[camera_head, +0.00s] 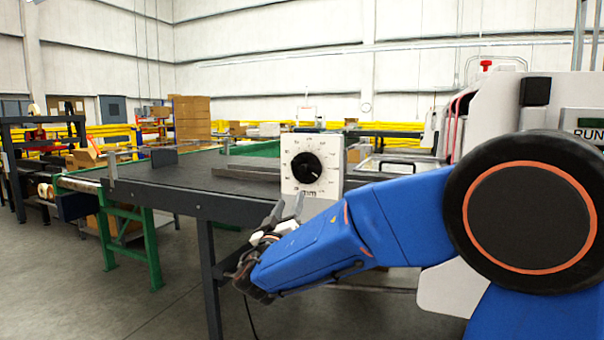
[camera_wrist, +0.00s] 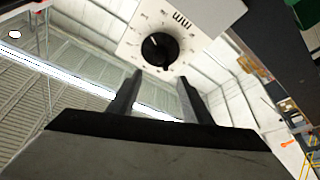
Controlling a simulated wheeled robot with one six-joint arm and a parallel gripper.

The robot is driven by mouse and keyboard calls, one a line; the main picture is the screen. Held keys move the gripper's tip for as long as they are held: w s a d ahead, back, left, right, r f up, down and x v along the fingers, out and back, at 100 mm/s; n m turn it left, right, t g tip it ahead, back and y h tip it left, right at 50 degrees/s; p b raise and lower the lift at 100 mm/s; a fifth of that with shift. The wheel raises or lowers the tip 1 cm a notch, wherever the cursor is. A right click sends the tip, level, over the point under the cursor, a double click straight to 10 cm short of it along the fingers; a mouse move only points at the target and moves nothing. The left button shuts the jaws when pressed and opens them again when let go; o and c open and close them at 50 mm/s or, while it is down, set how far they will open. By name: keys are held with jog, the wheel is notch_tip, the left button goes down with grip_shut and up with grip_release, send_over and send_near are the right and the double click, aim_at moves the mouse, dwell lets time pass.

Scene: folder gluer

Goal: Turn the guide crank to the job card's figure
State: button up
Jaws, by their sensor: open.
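The guide crank shows as a black round knob (camera_head: 306,168) on a white dial plate (camera_head: 329,153) marked "mm", with small figures around it. The figures are too small to read. In the wrist view the knob (camera_wrist: 160,49) sits on the dial plate (camera_wrist: 196,38), ahead of my fingertips. A white pointer line shows on the knob. My gripper (camera_wrist: 158,80) is open and empty, with its fingers apart and short of the knob. In the head view my gripper (camera_head: 265,232) is below and left of the dial. I cannot make out a job card.
A dark table (camera_head: 200,178) on dark legs stretches left behind my gripper, with a green-framed conveyor (camera_head: 150,245) at its left end. A white machine (camera_head: 545,105) stands at the right. Stacked cardboard boxes (camera_head: 192,118) stand far back. The floor in front is clear.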

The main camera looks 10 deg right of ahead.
aim_at(303, 171)
jog(key=x, duration=1.7)
jog(key=shift+d, duration=0.15)
jog(key=c, duration=1.1)
